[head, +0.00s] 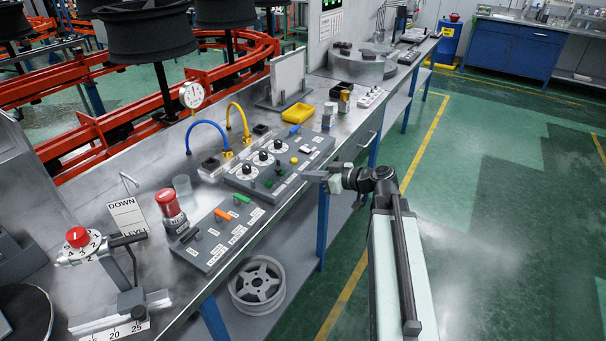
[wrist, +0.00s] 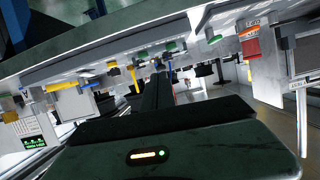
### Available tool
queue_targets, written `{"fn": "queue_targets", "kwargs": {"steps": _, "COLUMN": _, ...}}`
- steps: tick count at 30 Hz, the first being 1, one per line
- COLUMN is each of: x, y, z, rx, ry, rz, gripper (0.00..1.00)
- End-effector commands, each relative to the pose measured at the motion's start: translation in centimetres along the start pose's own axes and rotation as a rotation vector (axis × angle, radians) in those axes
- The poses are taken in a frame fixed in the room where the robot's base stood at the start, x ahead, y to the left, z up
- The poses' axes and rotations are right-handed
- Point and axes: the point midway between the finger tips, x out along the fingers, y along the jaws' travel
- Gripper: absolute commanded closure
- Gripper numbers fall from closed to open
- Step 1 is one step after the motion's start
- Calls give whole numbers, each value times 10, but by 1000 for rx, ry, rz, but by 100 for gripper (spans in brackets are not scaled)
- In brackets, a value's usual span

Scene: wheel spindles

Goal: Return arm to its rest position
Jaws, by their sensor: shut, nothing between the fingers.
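My gripper (head: 322,176) is at the front edge of the metal workbench (head: 150,225), by the right side of the grey control panel (head: 278,160). Its fingers are shut with nothing between them. My arm reaches up from the lower right of the head view and bends at the dark wrist joint. In the wrist view my gripper (wrist: 158,85) points toward the bench items, and the picture is upside down. Whether the fingertips touch the panel I cannot tell.
A second panel with switches (head: 218,232), a red button (head: 168,203) and a lever device (head: 85,240) stand on the bench. A wheel rim (head: 258,284) sits on the shelf below. The green floor (head: 480,200) at right is clear.

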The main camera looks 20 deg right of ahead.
Motion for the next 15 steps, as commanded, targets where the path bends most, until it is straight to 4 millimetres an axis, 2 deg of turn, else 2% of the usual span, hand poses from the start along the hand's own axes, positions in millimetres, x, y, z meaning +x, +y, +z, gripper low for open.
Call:
{"fn": "queue_targets", "kwargs": {"steps": 5, "x": 2, "y": -3, "z": -4, "rx": -2, "ry": 0, "rz": -5, "gripper": 100}}
{"fn": "queue_targets", "kwargs": {"steps": 8, "x": 15, "y": -20, "z": -18, "rx": -13, "ry": -2, "rz": -38, "gripper": 100}}
{"fn": "queue_targets", "kwargs": {"steps": 11, "x": 37, "y": -52, "z": -37, "rx": -37, "ry": -13, "rz": -95, "gripper": 100}}
{"fn": "queue_targets", "kwargs": {"steps": 12, "x": 47, "y": -69, "z": -41, "rx": -61, "ry": -42, "rz": -120, "gripper": 100}}
{"fn": "queue_targets", "kwargs": {"steps": 15, "x": 67, "y": -113, "z": -31, "rx": -111, "ry": -181, "rz": -190, "gripper": 100}}
